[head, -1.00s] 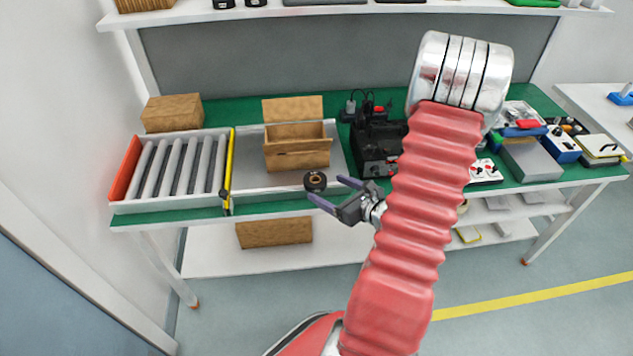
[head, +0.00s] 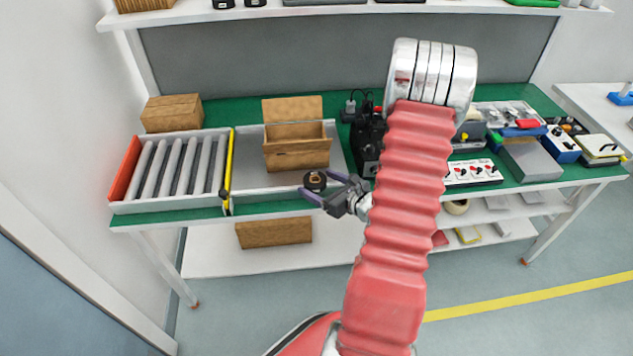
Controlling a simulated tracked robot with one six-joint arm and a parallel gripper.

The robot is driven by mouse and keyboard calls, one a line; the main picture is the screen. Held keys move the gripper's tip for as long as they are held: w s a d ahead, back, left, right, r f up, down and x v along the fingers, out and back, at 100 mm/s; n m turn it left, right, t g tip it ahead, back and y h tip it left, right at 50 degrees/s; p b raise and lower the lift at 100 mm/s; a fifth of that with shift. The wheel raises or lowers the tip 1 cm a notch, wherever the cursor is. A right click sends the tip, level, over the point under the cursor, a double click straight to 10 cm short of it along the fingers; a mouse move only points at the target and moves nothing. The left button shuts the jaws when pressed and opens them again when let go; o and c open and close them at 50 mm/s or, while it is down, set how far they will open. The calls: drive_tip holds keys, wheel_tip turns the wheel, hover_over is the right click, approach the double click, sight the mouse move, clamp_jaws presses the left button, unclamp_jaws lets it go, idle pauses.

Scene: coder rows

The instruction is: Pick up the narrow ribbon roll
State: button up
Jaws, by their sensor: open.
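The narrow ribbon roll (head: 315,181) is a small black ring with a brown core. It sits near the front edge of the bench, in front of the open cardboard box. My gripper (head: 316,187) is open, with its two purple-tipped fingers pointing left toward the roll. One finger lies on the far side of the roll and the other on the near side in the picture. I cannot tell whether either finger touches it.
An open cardboard box (head: 297,155) stands on a grey tray just behind the roll. A roller conveyor (head: 180,168) with a yellow bar lies to the left. A black device (head: 367,150) stands behind my gripper. A white switch panel (head: 472,172) is to the right.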

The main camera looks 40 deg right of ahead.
sight(320, 183)
drive_tip(key=shift+c, duration=0.3)
drive_tip(key=c, duration=1.2)
wheel_tip(320, 183, up, 18)
drive_tip(key=shift+r, duration=0.1)
idle(0.5)
idle(0.5)
